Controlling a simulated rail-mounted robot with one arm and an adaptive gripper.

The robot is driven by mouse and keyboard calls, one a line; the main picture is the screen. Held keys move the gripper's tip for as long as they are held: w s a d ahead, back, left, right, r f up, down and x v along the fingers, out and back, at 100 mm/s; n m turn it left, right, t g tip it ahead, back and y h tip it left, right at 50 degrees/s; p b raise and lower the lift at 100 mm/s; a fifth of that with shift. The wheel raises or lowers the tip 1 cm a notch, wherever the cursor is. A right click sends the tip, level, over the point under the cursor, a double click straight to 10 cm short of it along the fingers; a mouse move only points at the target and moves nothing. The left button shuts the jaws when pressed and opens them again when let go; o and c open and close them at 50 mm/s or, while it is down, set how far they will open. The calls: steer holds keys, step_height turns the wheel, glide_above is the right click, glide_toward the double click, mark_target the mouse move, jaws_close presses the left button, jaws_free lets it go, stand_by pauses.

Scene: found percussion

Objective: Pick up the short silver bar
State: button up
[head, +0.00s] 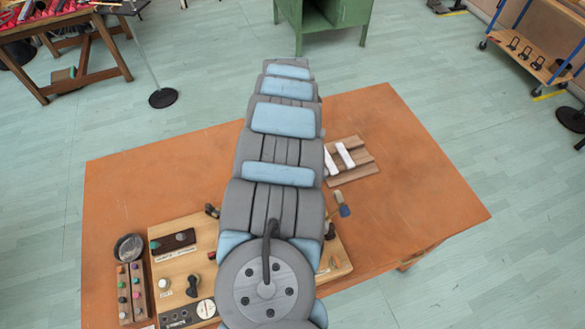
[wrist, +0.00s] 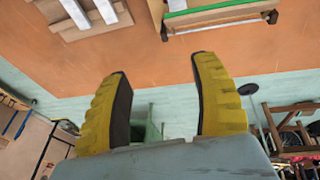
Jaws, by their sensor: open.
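Two pale silver-white bars lie side by side across a slatted wooden stand on the orange table, right of my arm in the head view; the left bar (head: 330,163) is partly hidden by my arm and the right bar (head: 346,155) is clear. Two bars also show at the top left of the wrist view, a left bar (wrist: 75,12) and a right bar (wrist: 105,10), both cut off by the frame edge. I cannot tell which is the short one. My gripper (wrist: 160,66) is open and empty, its yellow fingers wide apart, away from the bars. My arm hides it in the head view.
The table (head: 420,190) is clear at the right. A wooden board (head: 180,262) with knobs and a dial stands front left beside a round dark dish (head: 128,247). A brush (head: 342,205) lies near my arm. A wooden frame with a green strip (wrist: 215,11) shows in the wrist view.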

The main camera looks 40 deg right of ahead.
steer(key=s+a+g+y+b, duration=0.1)
steer(key=s+a+y, duration=0.1)
steer(key=s+a, duration=0.2)
steer(key=shift+w+d+f+b, duration=0.1)
steer(key=shift+w+f+b, duration=0.3)
steer(key=shift+f, duration=1.55)
steer(key=shift+w+d+f+b, duration=0.15)
steer(key=shift+f+b, duration=0.5)
steer(key=shift+f, duration=1.35)
steer(key=shift+w+a+f+b, duration=0.1)
steer(key=shift+w+f+b, duration=0.3)
steer(key=shift+f, duration=1.55)
steer(key=shift+s+d+f+b, duration=0.15)
steer(key=shift+d+f, duration=0.1)
steer(key=shift+f, duration=0.45)
steer(key=shift+s+d+f+b, duration=0.15)
steer(key=shift+d+f, duration=0.1)
steer(key=shift+f, duration=0.4)
steer(key=shift+w+f+b, duration=0.15)
steer(key=shift+f+b, duration=0.05)
steer(key=shift+f, duration=0.4)
steer(key=shift+w+f+b, duration=0.15)
steer(key=shift+f, duration=0.4)
jaws_close()
